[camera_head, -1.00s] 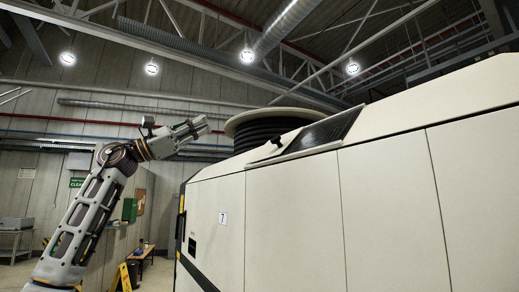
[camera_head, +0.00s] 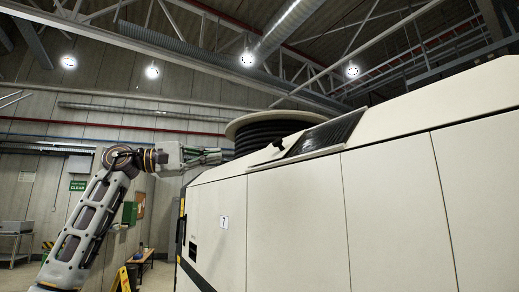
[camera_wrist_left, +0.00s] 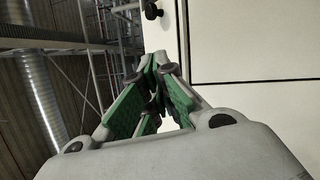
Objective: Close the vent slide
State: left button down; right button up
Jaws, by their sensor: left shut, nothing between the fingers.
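The vent (camera_head: 325,135) is a dark slatted opening on the sloped top edge of the large off-white machine. A pale slide plate shows along its lower left side, with a small black knob (camera_head: 279,143) at the left end. I cannot tell exactly how far the vent is covered. My left gripper (camera_head: 219,156) is shut and empty, pointing right, to the left of the knob and apart from it. In the left wrist view its green-padded fingers (camera_wrist_left: 158,65) meet, and a black knob (camera_wrist_left: 152,11) shows beyond them. My right gripper is not in view.
The off-white machine (camera_head: 290,220) fills the right side, with a black ribbed drum under a pale rim (camera_head: 265,128) behind its top edge. A yellow sign (camera_head: 123,280) and a low bench (camera_head: 143,258) stand on the floor at left. Air above the machine is clear.

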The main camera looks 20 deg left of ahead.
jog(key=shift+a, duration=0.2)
pick_arm(q)
jog(key=p, duration=0.2)
send_near(275, 150)
jog(key=d, duration=0.3)
jog(key=d+r+p, duration=0.1)
jog(key=d, duration=0.1)
jog(key=shift+w+d, duration=0.15)
jog(key=shift+w, duration=0.1)
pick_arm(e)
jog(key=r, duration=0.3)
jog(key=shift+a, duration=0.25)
